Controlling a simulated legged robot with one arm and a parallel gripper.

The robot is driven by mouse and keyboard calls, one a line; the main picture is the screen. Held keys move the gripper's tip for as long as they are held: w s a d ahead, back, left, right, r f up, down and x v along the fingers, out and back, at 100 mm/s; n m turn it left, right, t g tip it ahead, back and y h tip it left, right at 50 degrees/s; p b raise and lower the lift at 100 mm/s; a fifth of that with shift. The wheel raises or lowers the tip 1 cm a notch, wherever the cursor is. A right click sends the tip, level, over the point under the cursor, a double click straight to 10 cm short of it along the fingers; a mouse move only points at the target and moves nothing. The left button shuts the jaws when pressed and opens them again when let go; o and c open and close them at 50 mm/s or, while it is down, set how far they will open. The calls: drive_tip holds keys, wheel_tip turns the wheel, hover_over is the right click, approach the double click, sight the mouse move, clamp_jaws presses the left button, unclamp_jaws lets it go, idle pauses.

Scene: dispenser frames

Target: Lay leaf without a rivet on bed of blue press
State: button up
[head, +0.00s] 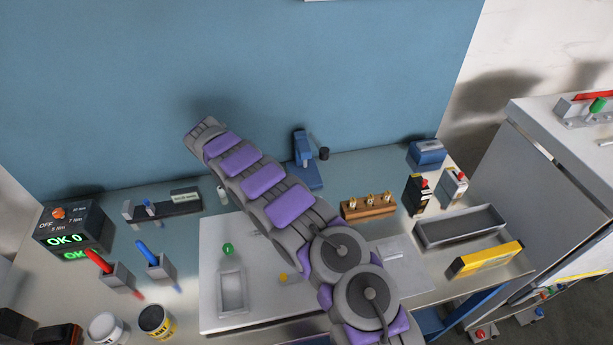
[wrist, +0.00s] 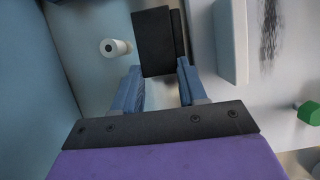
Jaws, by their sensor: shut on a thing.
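My gripper (wrist: 161,75) shows in the wrist view with two blue fingers. It is shut on a dark flat leaf (wrist: 154,42), which sticks out past the fingertips; a narrow dark strip shows along its right side. I see no rivet on its visible face. The held leaf hangs near the back wall, with a white bottle to its left in that view. In the head view the arm's links hide the gripper and leaf. The blue press (head: 304,176) stands at the back of the bench, right of my arm, its flat base towards me.
A white board (head: 213,262) holds a shallow tray (head: 232,290) and a green knob (head: 228,249). The white bottle (head: 222,195) stands close to my arm. A wooden block with brass pieces (head: 369,208) sits right of the press. A grey tray (head: 460,228) is farther right.

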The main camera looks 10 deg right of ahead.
drive_tip(key=shift+a+f, duration=0.2)
drive_tip(key=shift+a, duration=0.35)
drive_tip(key=shift+w+d, duration=0.2)
drive_tip(key=shift+w, duration=0.1)
drive_tip(key=b, duration=0.1)
approach(301, 179)
drive_tip(key=f, duration=0.2)
drive_tip(key=shift+s+f, duration=0.3)
drive_tip(key=shift+s, duration=0.1)
drive_tip(key=shift+w+a+r, duration=0.1)
drive_tip(key=shift+w, duration=0.25)
drive_tip(key=shift+w+d+b, duration=0.1)
drive_tip(key=shift+d+b, duration=0.2)
drive_tip(key=x, duration=0.4)
drive_tip(key=shift+d+b, duration=0.35)
drive_tip(key=shift+b, duration=0.05)
drive_tip(key=shift+a, duration=0.6)
drive_tip(key=o, duration=1)
drive_tip(key=shift+a, duration=0.35)
drive_tip(key=shift+o, duration=1)
drive_tip(key=shift+d, duration=0.7)
drive_tip(key=shift+r, duration=0.15)
drive_tip(key=p+v, duration=0.2)
drive_tip(key=v, duration=1)
drive_tip(key=shift+a+p, duration=0.3)
